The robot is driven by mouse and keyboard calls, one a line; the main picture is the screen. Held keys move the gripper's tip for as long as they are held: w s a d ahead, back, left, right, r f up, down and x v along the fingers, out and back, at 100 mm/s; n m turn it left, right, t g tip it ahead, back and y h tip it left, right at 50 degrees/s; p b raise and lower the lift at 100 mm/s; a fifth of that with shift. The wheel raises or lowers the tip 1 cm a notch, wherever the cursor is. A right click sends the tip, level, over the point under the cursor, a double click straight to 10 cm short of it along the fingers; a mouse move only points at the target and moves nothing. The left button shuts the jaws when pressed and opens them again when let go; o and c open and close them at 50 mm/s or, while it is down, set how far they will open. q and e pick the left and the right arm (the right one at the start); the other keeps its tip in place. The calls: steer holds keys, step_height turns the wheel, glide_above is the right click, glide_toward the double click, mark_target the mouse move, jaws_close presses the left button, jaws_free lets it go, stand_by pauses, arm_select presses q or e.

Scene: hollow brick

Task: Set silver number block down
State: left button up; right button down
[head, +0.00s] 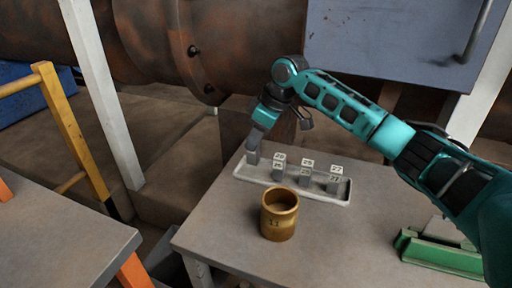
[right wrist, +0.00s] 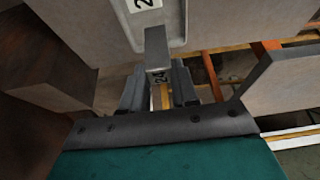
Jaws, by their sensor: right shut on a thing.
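My right gripper (head: 262,128) is at the left end of a pale tray (head: 292,193) on the table, pointing down. It is shut on a silver number block (head: 252,158). In the right wrist view the block (right wrist: 157,55) sits between the two fingers (right wrist: 158,92), and a dark number that looks like 24 shows on it. The block is at or just over the tray's left end; I cannot tell whether it touches the tray floor. Several other silver number blocks (head: 306,172) stand in the tray to its right. My left gripper is not in view.
A green holder (head: 440,254) lies at the table's right side. Large rusty pipes (head: 165,45) and a grey panel (head: 395,40) are behind. Another table (head: 55,235) is at left, across a gap.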

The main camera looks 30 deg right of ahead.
steer(key=shift+f, duration=1.4)
steer(key=shift+f, duration=0.1)
steer(key=c, duration=0.9)
jaws_free()
steer(key=shift+o, duration=0.2)
steer(key=p+v, duration=0.1)
steer(key=v, duration=1.1)
steer(key=shift+a, duration=0.1)
